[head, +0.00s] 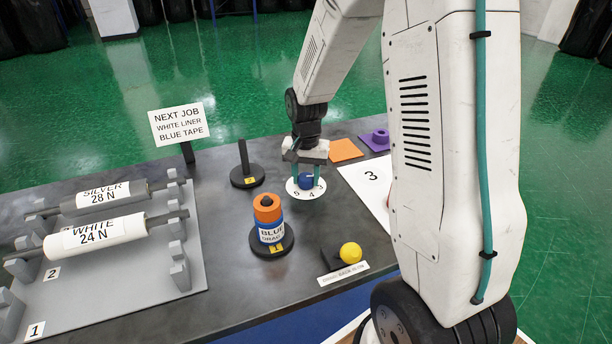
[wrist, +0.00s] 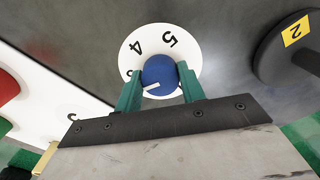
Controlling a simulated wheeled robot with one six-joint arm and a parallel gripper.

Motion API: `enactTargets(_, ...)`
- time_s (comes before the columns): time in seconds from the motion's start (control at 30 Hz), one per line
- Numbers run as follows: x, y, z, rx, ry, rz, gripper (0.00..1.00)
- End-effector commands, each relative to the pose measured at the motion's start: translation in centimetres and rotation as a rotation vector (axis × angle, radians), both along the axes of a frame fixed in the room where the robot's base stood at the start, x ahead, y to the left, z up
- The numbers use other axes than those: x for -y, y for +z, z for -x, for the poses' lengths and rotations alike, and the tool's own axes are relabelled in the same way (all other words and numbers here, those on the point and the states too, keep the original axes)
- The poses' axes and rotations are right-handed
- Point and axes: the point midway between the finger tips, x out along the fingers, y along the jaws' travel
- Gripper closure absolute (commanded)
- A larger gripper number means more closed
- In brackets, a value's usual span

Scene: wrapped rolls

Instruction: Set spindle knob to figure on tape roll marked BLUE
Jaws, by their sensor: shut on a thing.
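My gripper (head: 306,178) points down over the white dial (head: 294,192) and is shut on the blue spindle knob (head: 306,181). In the wrist view the green fingers (wrist: 158,98) grip the knob (wrist: 158,70) from both sides. A white pointer mark on the knob faces lower left, towards the left finger. The figures 4 and 5 show on the dial's (wrist: 131,65) far side; the near side is hidden by the fingers. The tape roll marked BLUE (head: 271,234) stands on the post numbered 1, under an orange roll (head: 267,206). The smaller print on its label is not readable.
An empty post numbered 2 (head: 245,178) stands left of the dial. A yellow knob (head: 350,252) is at the table's front. The SILVER 28 N (head: 105,195) and WHITE 24 N (head: 95,234) rolls lie in a rack. A NEXT JOB sign (head: 180,124) names white liner and blue tape.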

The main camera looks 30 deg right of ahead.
Motion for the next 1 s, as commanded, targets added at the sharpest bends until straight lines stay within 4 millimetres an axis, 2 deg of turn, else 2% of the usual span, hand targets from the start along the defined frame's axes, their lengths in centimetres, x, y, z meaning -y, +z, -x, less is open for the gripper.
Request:
enactTargets(0.33, 0.11, 0.14, -0.20, 0.006, -0.143, 0.002, 0.84)
enactTargets(0.87, 0.13, 0.16, -0.22, 0.006, -0.169, 0.002, 0.84)
enactTargets(0.9, 0.13, 0.16, -0.22, 0.006, -0.169, 0.002, 0.58)
enactTargets(0.97, 0.11, 0.16, -0.22, 0.006, -0.169, 0.002, 0.41)
enactTargets(1.0, 0.10, 0.14, -0.19, 0.006, -0.169, 0.001, 0.39)
